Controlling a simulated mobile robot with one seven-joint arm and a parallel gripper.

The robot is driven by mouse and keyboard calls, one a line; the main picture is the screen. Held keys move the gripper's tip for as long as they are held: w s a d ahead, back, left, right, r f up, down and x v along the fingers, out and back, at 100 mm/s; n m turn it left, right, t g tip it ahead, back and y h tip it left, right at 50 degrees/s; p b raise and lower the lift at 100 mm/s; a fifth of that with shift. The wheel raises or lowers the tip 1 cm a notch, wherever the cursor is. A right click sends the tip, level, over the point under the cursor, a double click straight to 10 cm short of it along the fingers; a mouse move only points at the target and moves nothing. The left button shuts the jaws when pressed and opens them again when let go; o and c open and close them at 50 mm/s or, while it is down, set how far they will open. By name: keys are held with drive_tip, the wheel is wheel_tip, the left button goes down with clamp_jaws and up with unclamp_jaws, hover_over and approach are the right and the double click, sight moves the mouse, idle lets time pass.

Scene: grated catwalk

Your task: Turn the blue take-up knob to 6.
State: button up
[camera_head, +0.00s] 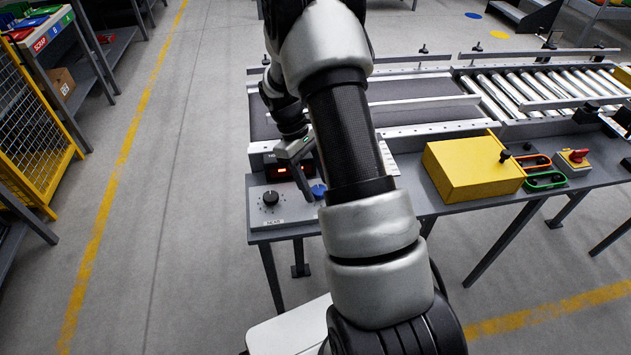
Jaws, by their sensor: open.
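The blue take-up knob (319,191) stands on a light control panel (293,211) at the near left end of the bench. My arm's dark link covers the area just right of it, and the numbers around the knob cannot be read. A black knob (270,198) sits on the same panel to the left. A dark display (282,171) with red digits is behind the knobs, too small to read. My gripper (303,186) is open, pointing down close above the panel between the two knobs. I cannot tell whether it touches the blue knob.
A yellow box (473,166) stands on the bench right of my arm. Beyond it are orange and green handled pieces (545,180) and a red switch (577,156). A belt and roller conveyor (540,92) runs behind. The floor at left is clear up to a yellow mesh fence (35,125).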

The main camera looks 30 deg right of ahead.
drive_tip(key=p+v, duration=0.3)
drive_tip(key=v, duration=1.4)
drive_tip(key=shift+r, duration=0.15)
drive_tip(key=shift+w, duration=0.15)
